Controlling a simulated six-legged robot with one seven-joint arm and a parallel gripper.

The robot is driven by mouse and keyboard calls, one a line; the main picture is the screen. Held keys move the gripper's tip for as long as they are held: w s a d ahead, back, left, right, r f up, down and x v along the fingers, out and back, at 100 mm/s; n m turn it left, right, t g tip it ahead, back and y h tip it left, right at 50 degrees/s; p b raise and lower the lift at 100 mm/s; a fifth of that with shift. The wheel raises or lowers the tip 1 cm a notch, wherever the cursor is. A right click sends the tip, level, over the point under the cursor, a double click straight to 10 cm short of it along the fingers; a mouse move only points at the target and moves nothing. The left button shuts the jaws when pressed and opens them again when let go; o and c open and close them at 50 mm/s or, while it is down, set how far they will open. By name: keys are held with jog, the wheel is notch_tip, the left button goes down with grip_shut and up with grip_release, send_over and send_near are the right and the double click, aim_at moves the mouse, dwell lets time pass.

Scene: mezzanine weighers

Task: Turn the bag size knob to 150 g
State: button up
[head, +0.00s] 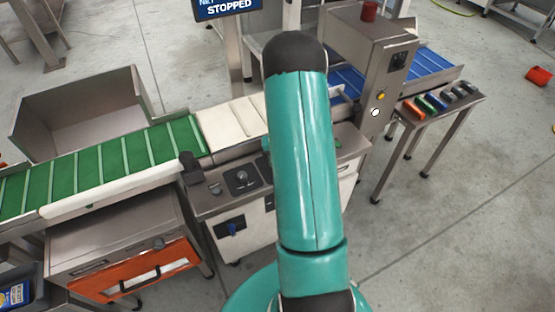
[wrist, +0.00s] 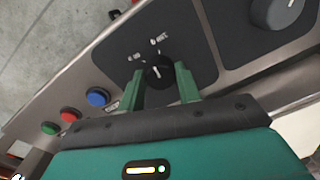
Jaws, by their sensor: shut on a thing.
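In the wrist view my gripper (wrist: 161,84) has its two green fingers on either side of a small black knob (wrist: 158,72), and is shut on it. The knob has a white pointer line, pointing roughly up in the picture. Small white markings stand around it on a dark plate (wrist: 187,40); they are too blurred to read surely, and I cannot tell which names 150 g. In the head view my teal arm hides the gripper and the held knob.
A larger grey knob (wrist: 278,10) is at the upper right of the wrist view. Blue (wrist: 97,97), red (wrist: 71,115) and green (wrist: 49,128) buttons line the panel's left. The head view shows a green belt (head: 110,165), an open bin (head: 85,115) and a side table (head: 400,135).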

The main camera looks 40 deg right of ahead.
jog(key=shift+w+m, duration=0.1)
jog(key=shift+m, duration=2.1)
jog(key=o, duration=1)
jog(key=shift+c, duration=0.2)
jog(key=shift+r, duration=0.1)
notch_tip(320, 180, up, 14)
jog(key=shift+s, duration=0.3)
jog(key=shift+d+f, duration=0.15)
jog(key=shift+f, duration=0.05)
